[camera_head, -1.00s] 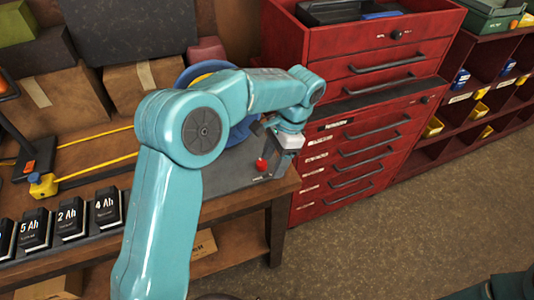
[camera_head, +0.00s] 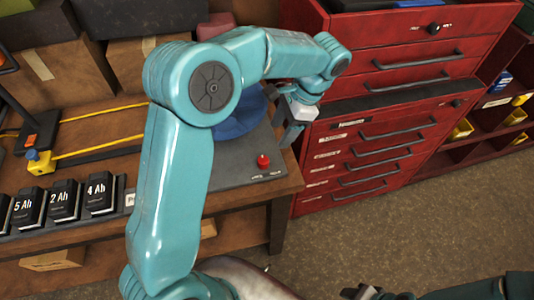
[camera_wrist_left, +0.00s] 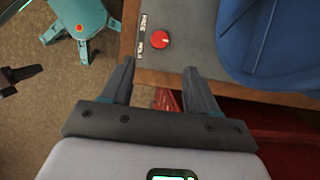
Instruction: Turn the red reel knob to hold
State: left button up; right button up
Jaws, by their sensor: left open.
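The red knob (camera_head: 263,161) sits on a grey plate (camera_head: 230,176) at the right end of the wooden bench. It also shows in the left wrist view (camera_wrist_left: 159,40), with a pale line mark on its face and small white labels beside it, too small to read surely. The blue reel (camera_head: 241,118) stands behind the knob, partly hidden by my left arm. My left gripper (camera_head: 287,132) is open and empty, above and right of the knob. In the left wrist view, the knob lies just beyond the gap between its fingertips (camera_wrist_left: 158,67). A dark shape at the bottom right may be my right gripper (camera_head: 372,292).
A red drawer cabinet (camera_head: 400,90) stands right of the bench, close to my left gripper. Several black batteries (camera_head: 64,199) stand at the bench's front left. A yellow cord (camera_head: 95,149) runs across the bench to the left. Cardboard boxes (camera_head: 60,80) stand behind.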

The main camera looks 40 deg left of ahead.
aim_at(264, 160)
pick_arm(q)
jog(key=x, duration=1.1)
jog(key=shift+s+p, duration=0.2)
jog(key=shift+p, duration=0.15)
jog(key=shift+w+a+f, duration=0.15)
jog(key=shift+w+f, duration=0.1)
jog(key=shift+f, duration=0.05)
jog(key=shift+s+r, duration=0.1)
jog(key=shift+s, duration=0.1)
jog(key=c, duration=1)
